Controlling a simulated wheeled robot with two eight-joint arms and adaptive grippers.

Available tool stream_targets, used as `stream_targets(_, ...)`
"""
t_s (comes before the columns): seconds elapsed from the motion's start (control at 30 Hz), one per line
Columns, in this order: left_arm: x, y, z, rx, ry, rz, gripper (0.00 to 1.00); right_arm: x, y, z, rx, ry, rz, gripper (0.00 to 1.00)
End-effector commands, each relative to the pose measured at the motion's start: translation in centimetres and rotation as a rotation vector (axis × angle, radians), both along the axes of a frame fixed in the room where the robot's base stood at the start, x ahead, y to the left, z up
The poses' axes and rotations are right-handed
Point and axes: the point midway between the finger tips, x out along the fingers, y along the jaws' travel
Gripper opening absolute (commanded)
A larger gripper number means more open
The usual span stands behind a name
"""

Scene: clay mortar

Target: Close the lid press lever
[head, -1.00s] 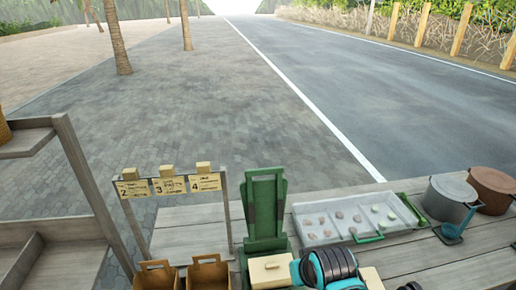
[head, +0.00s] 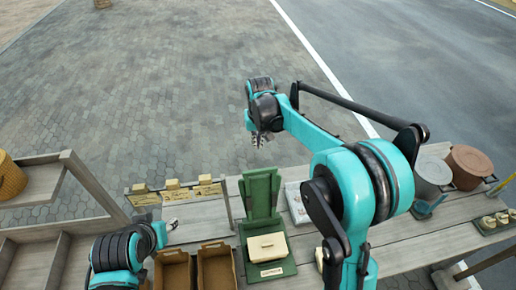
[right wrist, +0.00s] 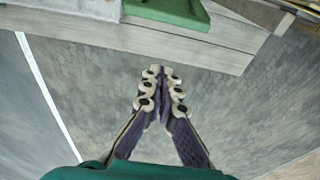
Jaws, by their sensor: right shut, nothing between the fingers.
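The green lid press (head: 262,200) stands on the wooden table, with its tall green back part upright. I cannot clearly tell the lever apart from this upright part. A cream box (head: 266,246) with a lid sits on the green base in front of it. My right gripper (head: 261,138) is shut and empty, above and beyond the press. In the right wrist view its fingertips (right wrist: 160,82) meet over bare paving, with a green part of the press (right wrist: 170,10) at the top edge. My left gripper (head: 172,225) is low at the left; its fingers are too small to read.
Two brown open boxes (head: 215,265) stand left of the press. A sign rack with cards (head: 175,192) is behind them. A wooden shelf (head: 40,185) is at far left. A grey pot (head: 432,175) and a brown pot (head: 470,165) stand at right. My right arm hides much of the tray.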

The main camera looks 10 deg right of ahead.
Motion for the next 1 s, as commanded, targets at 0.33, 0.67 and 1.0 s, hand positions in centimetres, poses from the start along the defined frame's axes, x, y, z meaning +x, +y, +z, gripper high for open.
stream_targets(0.33, 0.0, 0.0, -0.2, 0.000, 0.000, 0.000, 0.40, 1.1, 0.0, -6.4, 0.000, -0.001, 0.000, 0.00)
stream_targets(0.67, 0.0, 0.0, 0.3, 0.000, 0.000, 0.000, 0.40, -1.1, 0.0, -8.8, 0.000, -0.001, 0.000, 0.00)
stream_targets(1.0, 0.0, 0.0, 0.4, 0.000, 0.000, 0.000, 0.40, -2.4, 0.0, -8.7, 0.000, -0.001, 0.000, 0.00)
